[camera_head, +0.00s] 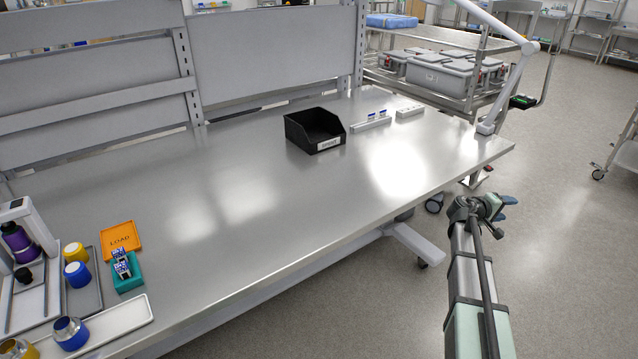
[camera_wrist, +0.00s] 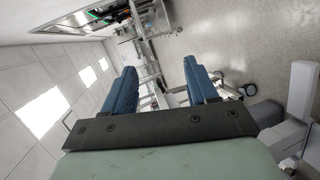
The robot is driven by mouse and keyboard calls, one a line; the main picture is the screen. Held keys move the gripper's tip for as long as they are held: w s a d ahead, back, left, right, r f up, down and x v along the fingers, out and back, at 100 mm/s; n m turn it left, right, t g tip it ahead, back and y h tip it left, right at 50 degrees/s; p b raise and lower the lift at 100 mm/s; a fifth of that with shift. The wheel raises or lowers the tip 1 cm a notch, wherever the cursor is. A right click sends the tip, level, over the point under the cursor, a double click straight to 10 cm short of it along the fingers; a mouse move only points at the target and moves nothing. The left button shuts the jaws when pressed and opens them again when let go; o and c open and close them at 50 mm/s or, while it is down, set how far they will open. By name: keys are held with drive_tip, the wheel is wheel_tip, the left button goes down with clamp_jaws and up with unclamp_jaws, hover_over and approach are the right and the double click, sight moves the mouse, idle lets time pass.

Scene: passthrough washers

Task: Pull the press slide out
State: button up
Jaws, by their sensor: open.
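The press (camera_head: 40,228) stands at the far left edge of the table, a grey frame with a purple and dark cylinder (camera_head: 17,240) in it. A black knob (camera_head: 23,275) shows low at its front, above a light flat plate (camera_head: 28,303) that seems to be the slide. How far the slide is in or out I cannot tell. My gripper (camera_head: 505,208) is far from the press, off the table's right front edge above the floor. In the wrist view its two blue fingers (camera_wrist: 160,82) are apart with nothing between them.
Beside the press are a grey tray (camera_head: 97,285) with yellow and blue capped parts, an orange LOAD plate (camera_head: 121,238), a teal block (camera_head: 128,278) and a white tray (camera_head: 120,322). A black bin (camera_head: 315,130) stands at the back. The table's middle is clear.

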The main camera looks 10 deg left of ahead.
drive_tip(key=w+a+r+t, duration=0.2)
drive_tip(key=w+a+r, duration=0.3)
drive_tip(key=r, duration=0.4)
drive_tip(key=w+a+y, duration=0.1)
drive_tip(key=a+y, duration=0.1)
drive_tip(key=a, duration=0.9)
drive_tip(key=w+a+r+n+y, duration=0.1)
drive_tip(key=a, duration=1.1)
drive_tip(key=w+a+r+n+y, duration=0.1)
drive_tip(key=a+y, duration=0.1)
drive_tip(key=a, duration=0.9)
drive_tip(key=shift+w+a+t+y, duration=0.3)
drive_tip(key=shift+w+a, duration=0.05)
drive_tip(key=s+a+n+g+y, duration=0.1)
drive_tip(key=s+a+y, duration=0.15)
drive_tip(key=a, duration=0.95)
drive_tip(key=s+a+n+y, duration=0.15)
drive_tip(key=s+a, duration=0.25)
drive_tip(key=a, duration=0.9)
wheel_tip(320, 180, up, 9)
drive_tip(key=n+g+y, duration=0.8)
drive_tip(key=n+g, duration=0.1)
hover_over(21, 271)
drive_tip(key=d, duration=0.5)
drive_tip(key=shift+m, duration=0.25)
drive_tip(key=x, duration=1.2)
drive_tip(key=shift+s+d+f, duration=0.1)
drive_tip(key=shift+s+f, duration=0.05)
drive_tip(key=shift+f, duration=0.3)
